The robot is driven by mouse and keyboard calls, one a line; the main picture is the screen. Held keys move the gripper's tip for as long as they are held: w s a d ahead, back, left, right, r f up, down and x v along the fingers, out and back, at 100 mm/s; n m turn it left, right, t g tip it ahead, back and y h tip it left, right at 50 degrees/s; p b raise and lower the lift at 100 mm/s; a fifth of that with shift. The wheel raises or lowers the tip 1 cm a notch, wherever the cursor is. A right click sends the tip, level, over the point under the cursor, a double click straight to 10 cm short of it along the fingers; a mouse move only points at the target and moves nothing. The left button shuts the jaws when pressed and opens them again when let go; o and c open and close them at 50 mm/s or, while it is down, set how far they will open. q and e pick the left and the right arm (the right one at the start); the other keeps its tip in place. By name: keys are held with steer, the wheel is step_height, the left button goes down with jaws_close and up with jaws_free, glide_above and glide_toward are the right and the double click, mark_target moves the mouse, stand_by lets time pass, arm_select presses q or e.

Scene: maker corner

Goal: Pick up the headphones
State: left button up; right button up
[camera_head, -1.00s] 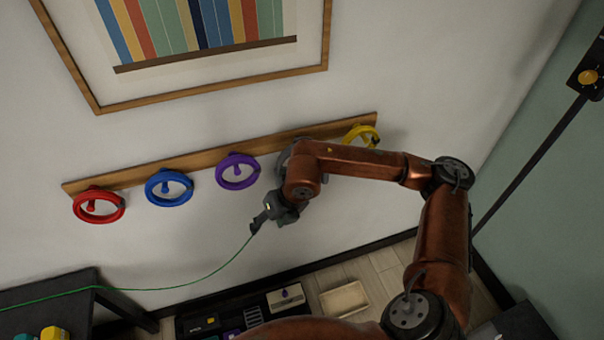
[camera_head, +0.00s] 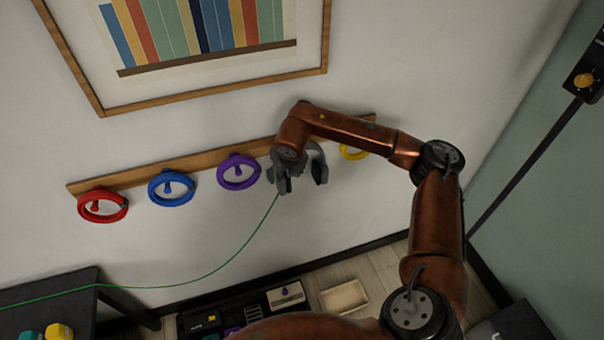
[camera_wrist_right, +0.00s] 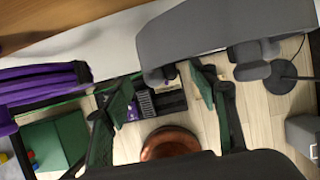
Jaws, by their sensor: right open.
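The grey headphones (camera_head: 317,165) hang at the wooden wall rail, partly hidden behind my right arm in the head view. In the right wrist view the large grey shape of the headphones (camera_wrist_right: 225,30) fills the upper right, close to the fingers. My right gripper (camera_head: 284,187) is in front of the rail, just left of the visible part of the headphones. Whether a finger touches the headphones cannot be told. My left gripper is out of view.
Red (camera_head: 103,206), blue (camera_head: 171,188), purple (camera_head: 238,172) and yellow (camera_head: 354,153) rings hang along the wooden rail (camera_head: 130,180). A thin green strand (camera_head: 225,264) runs from the dark table (camera_head: 60,285) up towards my right gripper. A cream tray (camera_head: 344,297) sits below.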

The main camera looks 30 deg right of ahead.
steer(key=w, duration=0.1)
steer(key=w+f, duration=0.1)
steer(key=w+p, duration=0.1)
steer(key=shift+d+f, duration=0.35)
steer(key=shift+f, duration=0.05)
steer(key=shift+w+f, duration=0.15)
steer(key=shift+f, duration=0.35)
steer(key=shift+c, duration=0.6)
steer(key=c, duration=1.3)
steer(key=shift+c, duration=0.3)
steer(key=shift+r, duration=0.15)
